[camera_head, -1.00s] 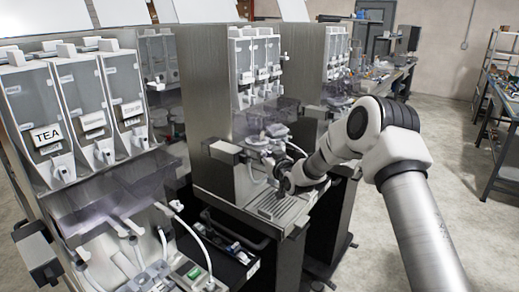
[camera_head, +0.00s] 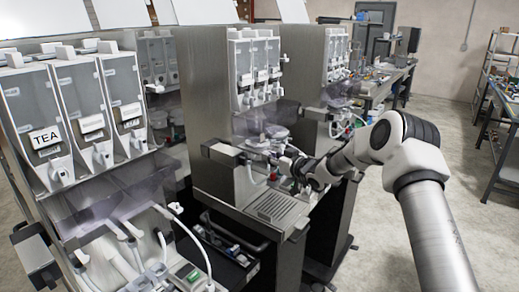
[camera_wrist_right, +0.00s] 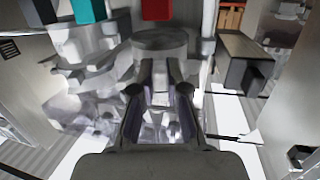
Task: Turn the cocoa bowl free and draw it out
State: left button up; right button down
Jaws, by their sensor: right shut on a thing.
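My right gripper (camera_head: 288,165) reaches into the open middle dispenser from the right, just above its drip tray. In the right wrist view its fingers (camera_wrist_right: 160,100) are closed on a grey, round-topped part (camera_wrist_right: 160,42), which I take to be the cocoa bowl. No cocoa label is readable on it. It sits at the mixing area below the canisters; the head view is too small to tell whether it is turned or seated. My left gripper is not in view.
The middle dispenser's canisters (camera_head: 255,70) hang above the gripper. Its slatted drip tray (camera_head: 275,207) lies below. The tea dispenser (camera_head: 45,140), with hoses and spouts, stands at the left. Another dispenser (camera_head: 337,70) stands behind.

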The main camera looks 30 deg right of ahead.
jog(key=shift+w+r, duration=0.15)
jog(key=shift+r, duration=0.3)
jog(key=shift+d+r+n+y+p, duration=0.1)
jog(key=shift+d+n+y+p, duration=0.15)
jog(key=shift+p, duration=0.3)
jog(key=shift+w+d+n+y+p, duration=0.2)
jog(key=shift+n+y+p, duration=0.3)
jog(key=shift+y, duration=0.25)
jog(key=shift+f+y, duration=0.2)
jog(key=shift+y, duration=0.1)
jog(key=shift+d+n+g+p, duration=0.2)
jog(key=shift+n+g+p, duration=0.15)
jog(key=shift+p, duration=0.15)
jog(key=shift+y, duration=0.4)
